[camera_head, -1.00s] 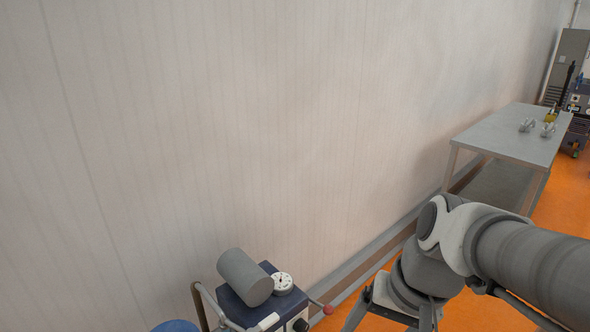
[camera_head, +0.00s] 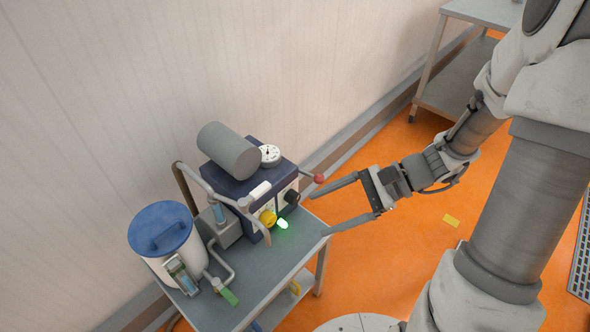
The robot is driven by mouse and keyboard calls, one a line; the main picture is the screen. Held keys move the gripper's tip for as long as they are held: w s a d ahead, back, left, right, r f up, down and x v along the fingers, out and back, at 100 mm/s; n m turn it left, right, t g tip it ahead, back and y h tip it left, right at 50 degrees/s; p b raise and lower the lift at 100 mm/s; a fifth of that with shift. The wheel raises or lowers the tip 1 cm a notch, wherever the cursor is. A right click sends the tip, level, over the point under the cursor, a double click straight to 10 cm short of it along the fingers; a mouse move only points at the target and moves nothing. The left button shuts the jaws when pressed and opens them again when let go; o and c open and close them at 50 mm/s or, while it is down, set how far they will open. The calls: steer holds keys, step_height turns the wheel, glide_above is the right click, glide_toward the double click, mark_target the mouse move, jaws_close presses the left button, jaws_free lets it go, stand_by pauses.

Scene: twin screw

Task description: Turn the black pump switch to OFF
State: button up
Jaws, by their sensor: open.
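The black pump switch (camera_head: 291,197) is a small dark knob on the front face of the dark blue pump box (camera_head: 235,182). My gripper (camera_head: 321,212) is open, with its two long fingers pointing left toward that face. The upper fingertip is close to the black switch in the picture; I cannot tell whether they touch. The lower fingertip is over the cart's right edge. Nothing is between the fingers. The switch's pointer and any ON or OFF marking are too small to read.
A yellow knob (camera_head: 268,218) and a lit green lamp (camera_head: 282,224) sit beside the switch. A red ball lever (camera_head: 318,178) sticks out just above my upper finger. A blue-lidded white vessel (camera_head: 160,235) stands left on the grey cart (camera_head: 237,309). Orange floor is open to the right.

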steer(key=w+d+f+m+t+y+b, duration=0.1)
steer(key=w+f+m+t+y+b, duration=0.1)
steer(key=w+f+m+t, duration=0.3)
steer(key=d+f+m+t+y+b, duration=0.1)
steer(key=d+f+m+y+b, duration=0.15)
steer(key=f, duration=0.45)
steer(key=m+t+h+b, duration=0.35)
steer(key=m+t, duration=0.35)
steer(key=m, duration=0.3)
glide_toward(297, 200)
steer(key=b+x, duration=0.3)
steer(key=x, duration=0.6)
steer(key=shift+w+a, duration=0.25)
steer(key=shift+a, duration=0.05)
jaws_close()
